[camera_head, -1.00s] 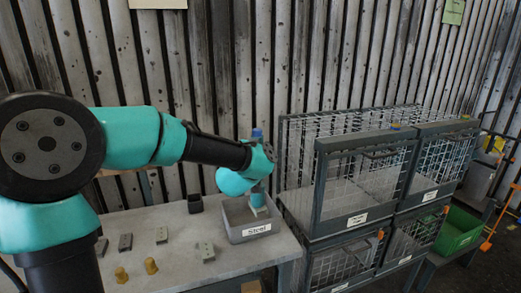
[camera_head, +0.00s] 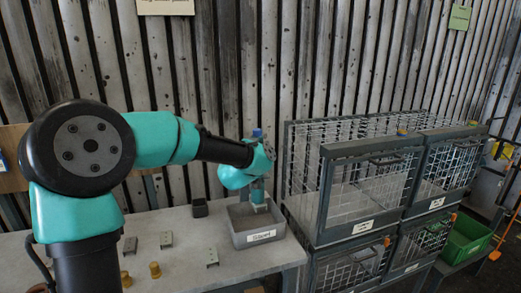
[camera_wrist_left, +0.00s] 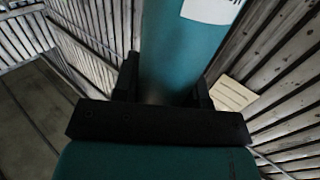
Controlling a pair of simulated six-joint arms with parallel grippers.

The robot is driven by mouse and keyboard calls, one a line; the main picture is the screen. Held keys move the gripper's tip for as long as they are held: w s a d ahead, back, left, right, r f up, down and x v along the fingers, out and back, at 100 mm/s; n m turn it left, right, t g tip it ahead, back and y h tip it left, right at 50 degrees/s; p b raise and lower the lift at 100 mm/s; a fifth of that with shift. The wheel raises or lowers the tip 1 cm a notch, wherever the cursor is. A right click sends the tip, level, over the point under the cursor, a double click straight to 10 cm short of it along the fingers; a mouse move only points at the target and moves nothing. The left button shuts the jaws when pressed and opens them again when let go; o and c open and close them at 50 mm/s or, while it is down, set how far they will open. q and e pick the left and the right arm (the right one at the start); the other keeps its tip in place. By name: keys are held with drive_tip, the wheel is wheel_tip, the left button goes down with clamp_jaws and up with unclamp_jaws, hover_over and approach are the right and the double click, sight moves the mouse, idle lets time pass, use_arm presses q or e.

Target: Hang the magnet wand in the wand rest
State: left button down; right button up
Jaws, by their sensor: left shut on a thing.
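The magnet wand (camera_head: 257,194) stands about upright in the head view, its lower end over or inside the grey bin labelled "Steel" (camera_head: 273,235). A blue piece (camera_head: 257,133) that seems to be its top shows above my wrist. My left gripper (camera_head: 256,184) is shut on the wand, partly hidden by my own wrist. In the left wrist view the wand (camera_wrist_left: 180,45) is a thick teal cylinder with a white label, between my black fingers (camera_wrist_left: 166,88). A small dark open box (camera_head: 199,208) stands left of the bin; I cannot tell if it is the wand rest. My right gripper is out of view.
Grey metal pieces (camera_head: 166,240) and brass-coloured pieces (camera_head: 155,269) lie on the pale table (camera_head: 225,278). Wire-mesh cages (camera_head: 365,190) stand close on the right of the bin. A green crate (camera_head: 465,240) is farther right. A corrugated wall is behind.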

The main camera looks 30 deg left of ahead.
use_arm(q)
drive_tip(key=w+a, duration=0.2)
drive_tip(key=shift+w+a+f, duration=0.2)
drive_tip(key=shift+a, duration=0.1)
idle(0.4)
drive_tip(key=c, duration=0.6)
unclamp_jaws()
drive_tip(key=shift+s, duration=0.15)
drive_tip(key=s+d, duration=0.1)
drive_tip(key=s, duration=0.4)
drive_tip(key=s+d, duration=0.1)
drive_tip(key=s, duration=0.5)
drive_tip(key=s+d, duration=0.1)
drive_tip(key=s, duration=0.5)
drive_tip(key=shift+d, duration=0.2)
drive_tip(key=shift+w+f, duration=0.1)
